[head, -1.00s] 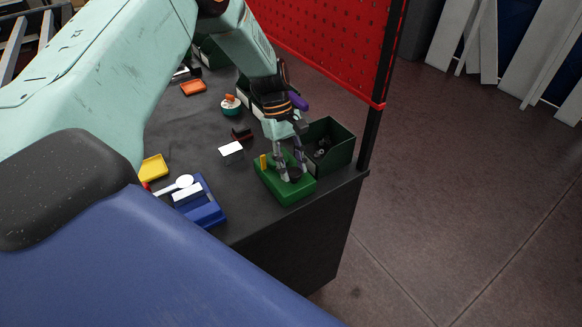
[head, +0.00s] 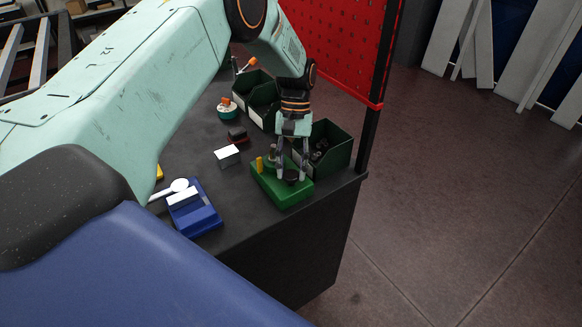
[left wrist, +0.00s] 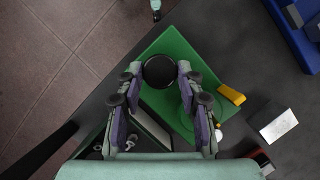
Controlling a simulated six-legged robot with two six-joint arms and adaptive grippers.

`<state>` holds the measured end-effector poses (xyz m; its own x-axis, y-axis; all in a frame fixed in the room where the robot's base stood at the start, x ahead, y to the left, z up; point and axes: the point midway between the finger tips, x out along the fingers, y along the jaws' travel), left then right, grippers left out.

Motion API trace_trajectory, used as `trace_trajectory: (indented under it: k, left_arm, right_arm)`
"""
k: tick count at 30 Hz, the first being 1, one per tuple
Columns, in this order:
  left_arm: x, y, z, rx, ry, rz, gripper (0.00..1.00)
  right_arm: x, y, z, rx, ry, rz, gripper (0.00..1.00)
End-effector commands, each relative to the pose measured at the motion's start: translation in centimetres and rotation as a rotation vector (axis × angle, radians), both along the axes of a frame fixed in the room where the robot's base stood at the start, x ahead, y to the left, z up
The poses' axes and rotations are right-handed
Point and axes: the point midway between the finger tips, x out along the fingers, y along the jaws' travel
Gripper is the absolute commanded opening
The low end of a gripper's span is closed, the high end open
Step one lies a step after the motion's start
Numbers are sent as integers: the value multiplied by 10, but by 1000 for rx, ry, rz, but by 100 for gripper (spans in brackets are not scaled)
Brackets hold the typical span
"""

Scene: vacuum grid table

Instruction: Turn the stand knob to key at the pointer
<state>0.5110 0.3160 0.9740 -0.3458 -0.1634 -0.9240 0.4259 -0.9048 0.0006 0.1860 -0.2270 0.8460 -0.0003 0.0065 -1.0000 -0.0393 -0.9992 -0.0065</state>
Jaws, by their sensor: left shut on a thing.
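The green stand (head: 284,190) sits near the table's right front corner. Its dark round knob (head: 292,177) is on top, and the left wrist view shows it as a black disc (left wrist: 159,72). A yellow pointer (head: 259,164) stands on the stand; it also shows in the left wrist view (left wrist: 231,94). My left gripper (head: 292,175) reaches down from above, with a finger on each side of the knob, shut on it. In the left wrist view my left gripper's fingertips (left wrist: 159,70) flank the disc. I cannot make out a key on the knob. My right gripper is not in view.
A dark green bin (head: 333,147) with small parts stands right behind the stand. A white-topped block (head: 228,156) and a blue fixture (head: 195,208) lie to the left. A red pegboard (head: 345,45) rises at the back. The table (head: 270,243) ends just right of the stand.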

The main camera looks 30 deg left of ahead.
Motion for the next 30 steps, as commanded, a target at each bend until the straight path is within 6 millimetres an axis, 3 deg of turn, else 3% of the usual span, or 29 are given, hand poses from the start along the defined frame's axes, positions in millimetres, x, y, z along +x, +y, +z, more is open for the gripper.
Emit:
trace_trajectory:
  k: [19,20,27,30]
  left_arm:
    - [-2,-1,-2,-2,8,-48,6]
    - [-2,-1,-2,-2,8,-48,39]
    - [-1,-1,-1,-1,4,-47,59]
    - [-1,-1,-1,0,3,-47,59]
  right_arm:
    - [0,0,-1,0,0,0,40]
    - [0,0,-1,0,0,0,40]
    - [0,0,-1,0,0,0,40]
    - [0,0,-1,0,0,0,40]
